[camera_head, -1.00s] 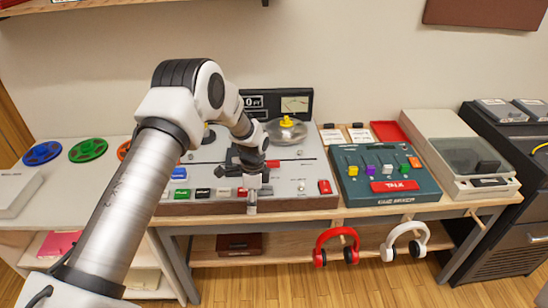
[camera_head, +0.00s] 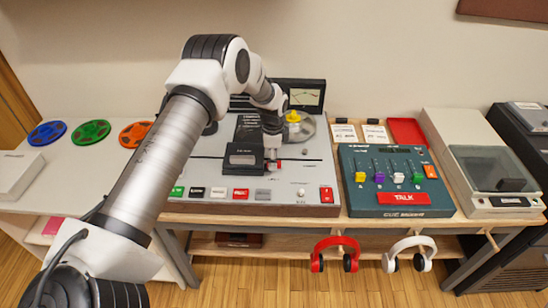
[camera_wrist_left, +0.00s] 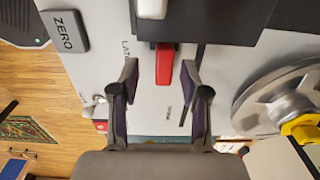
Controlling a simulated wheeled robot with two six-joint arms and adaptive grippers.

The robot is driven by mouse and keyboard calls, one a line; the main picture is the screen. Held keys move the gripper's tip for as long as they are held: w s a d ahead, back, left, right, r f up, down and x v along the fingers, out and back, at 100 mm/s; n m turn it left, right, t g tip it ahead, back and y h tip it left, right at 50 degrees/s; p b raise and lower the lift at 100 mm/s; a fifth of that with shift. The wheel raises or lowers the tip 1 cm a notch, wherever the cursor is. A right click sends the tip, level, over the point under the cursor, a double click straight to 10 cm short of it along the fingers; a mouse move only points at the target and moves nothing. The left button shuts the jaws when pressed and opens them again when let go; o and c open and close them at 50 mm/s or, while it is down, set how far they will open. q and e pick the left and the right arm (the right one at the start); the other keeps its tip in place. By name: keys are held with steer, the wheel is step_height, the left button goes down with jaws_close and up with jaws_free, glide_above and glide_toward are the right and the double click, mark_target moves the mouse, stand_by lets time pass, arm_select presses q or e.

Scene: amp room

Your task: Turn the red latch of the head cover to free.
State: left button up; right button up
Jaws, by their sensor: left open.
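The red latch (camera_head: 279,164) is a small red bar at the right side of the dark head cover (camera_head: 243,158) on the tape machine (camera_head: 310,180). In the wrist view the gripper (camera_wrist_left: 162,78) is open, with a gap visible on each side of the latch. My right gripper is not in view.
A metal reel with a yellow hub (camera_head: 293,117) stands behind and right of the gripper. A row of push buttons (camera_head: 218,192) lines the machine's front. A green cue mixer (camera_head: 390,165) stands to the right. Coloured reels (camera_head: 90,132) lie on the left.

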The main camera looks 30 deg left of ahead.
arm_select(q)
steer(key=shift+w+f, duration=0.25)
steer(key=shift+f, duration=0.3)
steer(key=shift+w+f, duration=0.25)
steer(key=shift+f, duration=0.3)
steer(key=shift+s+r, duration=0.3)
steer(key=c, duration=0.4)
jaws_close()
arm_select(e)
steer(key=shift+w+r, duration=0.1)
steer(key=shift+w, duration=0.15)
